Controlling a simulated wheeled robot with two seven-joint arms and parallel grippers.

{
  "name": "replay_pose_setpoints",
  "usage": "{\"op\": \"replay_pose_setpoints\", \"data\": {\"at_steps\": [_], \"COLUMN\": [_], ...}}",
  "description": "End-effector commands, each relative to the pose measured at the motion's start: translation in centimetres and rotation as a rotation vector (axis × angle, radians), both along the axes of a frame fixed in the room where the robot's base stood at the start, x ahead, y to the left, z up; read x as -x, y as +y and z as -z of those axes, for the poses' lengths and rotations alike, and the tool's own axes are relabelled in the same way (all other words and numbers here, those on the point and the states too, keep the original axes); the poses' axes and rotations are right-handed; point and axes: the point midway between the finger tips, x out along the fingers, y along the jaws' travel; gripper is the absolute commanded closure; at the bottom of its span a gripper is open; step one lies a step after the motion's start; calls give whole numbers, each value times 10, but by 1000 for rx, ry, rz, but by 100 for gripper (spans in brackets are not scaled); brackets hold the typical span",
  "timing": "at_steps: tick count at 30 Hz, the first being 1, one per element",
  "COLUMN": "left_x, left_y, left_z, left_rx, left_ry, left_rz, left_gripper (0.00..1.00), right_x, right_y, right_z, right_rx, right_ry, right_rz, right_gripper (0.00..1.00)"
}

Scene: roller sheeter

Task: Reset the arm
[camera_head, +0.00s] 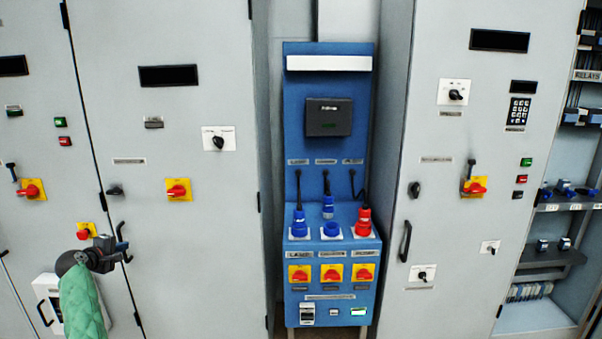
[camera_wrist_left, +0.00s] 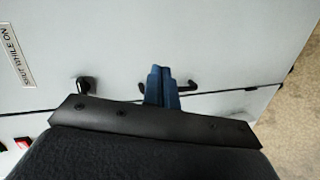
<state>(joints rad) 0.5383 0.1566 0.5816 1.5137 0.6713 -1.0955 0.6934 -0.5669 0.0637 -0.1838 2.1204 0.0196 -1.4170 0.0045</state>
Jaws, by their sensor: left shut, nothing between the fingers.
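My left gripper (camera_head: 122,246) shows at the lower left of the head view, in front of the grey cabinet door (camera_head: 165,90). Its arm comes in from the lower left in a green sleeve. The blue fingers are shut and empty. The fingers also show in the left wrist view (camera_wrist_left: 161,87), close together, near a dark door handle (camera_wrist_left: 183,88). Whether they touch the handle I cannot tell. My right gripper is not in view.
A blue panel (camera_head: 297,100) with blue and red plugs and several red-yellow switches stands in the middle. A grey cabinet (camera_head: 440,140) with switches and a keypad stands right of it. Open shelves (camera_head: 560,207) are at the far right. A black knob (camera_wrist_left: 85,85) is left of the fingers.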

Motion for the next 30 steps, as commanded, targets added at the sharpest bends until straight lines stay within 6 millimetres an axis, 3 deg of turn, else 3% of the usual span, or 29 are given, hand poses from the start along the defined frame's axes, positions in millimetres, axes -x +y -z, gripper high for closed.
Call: {"op": "replay_pose_setpoints", "data": {"at_steps": [3,8,12,18,30], "left_x": [5,27,58,114,249], "left_y": [-30,-84,-135,-205,-324], "left_z": [-10,5,38,96,209], "left_rx": [-266,-636,-902,-1143,-1284], "left_ry": [39,132,224,332,461], "left_rz": [90,245,388,567,810], "left_gripper": [100,100,100,100,100], "right_x": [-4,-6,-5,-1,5], "right_y": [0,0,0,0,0], "right_z": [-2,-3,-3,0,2], "right_rx": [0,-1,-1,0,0], "right_ry": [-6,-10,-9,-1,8], "right_rz": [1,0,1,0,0], "right_gripper": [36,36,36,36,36]}}
